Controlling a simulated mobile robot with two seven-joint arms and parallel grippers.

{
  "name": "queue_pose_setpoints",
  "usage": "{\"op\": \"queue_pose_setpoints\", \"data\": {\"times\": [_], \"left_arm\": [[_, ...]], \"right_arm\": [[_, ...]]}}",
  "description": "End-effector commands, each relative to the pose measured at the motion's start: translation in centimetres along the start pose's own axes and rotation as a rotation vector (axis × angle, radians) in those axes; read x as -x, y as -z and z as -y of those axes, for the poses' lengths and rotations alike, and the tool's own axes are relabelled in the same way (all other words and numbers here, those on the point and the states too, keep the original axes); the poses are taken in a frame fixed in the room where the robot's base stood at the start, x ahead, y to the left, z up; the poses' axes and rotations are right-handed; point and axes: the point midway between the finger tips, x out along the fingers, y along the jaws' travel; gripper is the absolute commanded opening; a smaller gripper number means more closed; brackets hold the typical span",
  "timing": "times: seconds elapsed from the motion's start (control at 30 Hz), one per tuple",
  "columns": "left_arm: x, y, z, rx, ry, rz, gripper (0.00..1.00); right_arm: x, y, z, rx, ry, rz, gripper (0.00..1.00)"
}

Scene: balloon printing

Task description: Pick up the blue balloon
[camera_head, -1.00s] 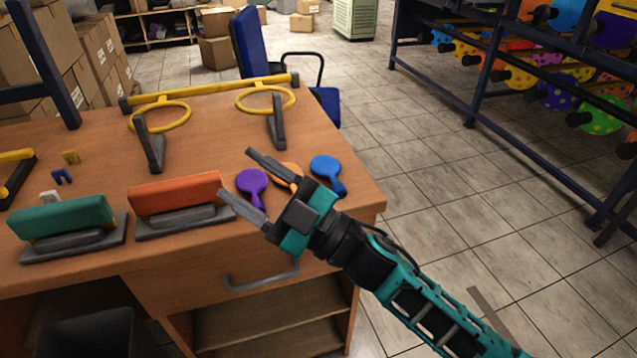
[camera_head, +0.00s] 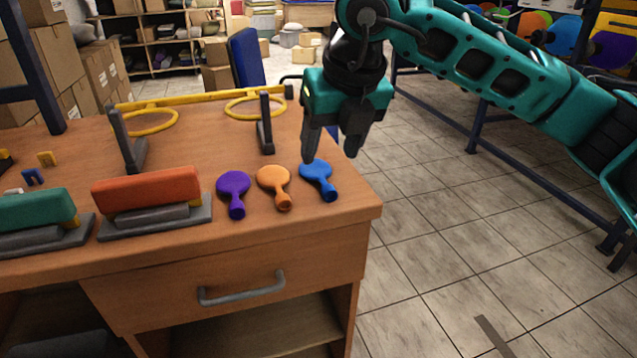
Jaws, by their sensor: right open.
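The blue balloon (camera_head: 320,177) lies flat on the wooden table near its right edge, with its neck toward the front. My right gripper (camera_head: 331,153) hangs above it, pointing down and open. One fingertip is over the far end of the balloon and the other is to its right, over the table edge. I cannot tell whether a fingertip touches the balloon. Nothing is between the fingers. An orange balloon (camera_head: 273,181) and a purple balloon (camera_head: 234,187) lie in a row to the left of the blue one. My left gripper is not in view.
A red-orange press (camera_head: 146,189) and a green press (camera_head: 35,209) stand on the table (camera_head: 345,212) to the left. A yellow ring frame (camera_head: 200,97) with dark posts stands behind. A blue chair (camera_head: 245,58) is beyond the table.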

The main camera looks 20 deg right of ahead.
Motion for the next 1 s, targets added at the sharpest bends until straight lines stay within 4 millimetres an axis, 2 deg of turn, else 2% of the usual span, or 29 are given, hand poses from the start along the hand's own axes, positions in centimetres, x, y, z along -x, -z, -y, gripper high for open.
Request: {"op": "queue_pose_setpoints", "data": {"times": [0.07,0.17,0.43,0.67,1.0], "left_arm": [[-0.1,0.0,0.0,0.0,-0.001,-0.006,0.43],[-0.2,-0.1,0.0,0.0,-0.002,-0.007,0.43],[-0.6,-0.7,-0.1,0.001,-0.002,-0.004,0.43],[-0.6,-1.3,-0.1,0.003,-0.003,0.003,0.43],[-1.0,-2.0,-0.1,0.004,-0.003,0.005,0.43]], "right_arm": [[0.4,-0.5,1.1,-0.022,0.05,0.028,0.57],[-0.3,-0.7,1.7,-0.033,0.074,0.034,0.57],[-5.2,-0.9,2.0,-0.031,0.072,0.034,0.57],[-7.1,-1.0,2.1,-0.029,0.07,0.035,0.57],[-11.5,-1.2,2.7,-0.029,0.07,0.035,0.57]]}}
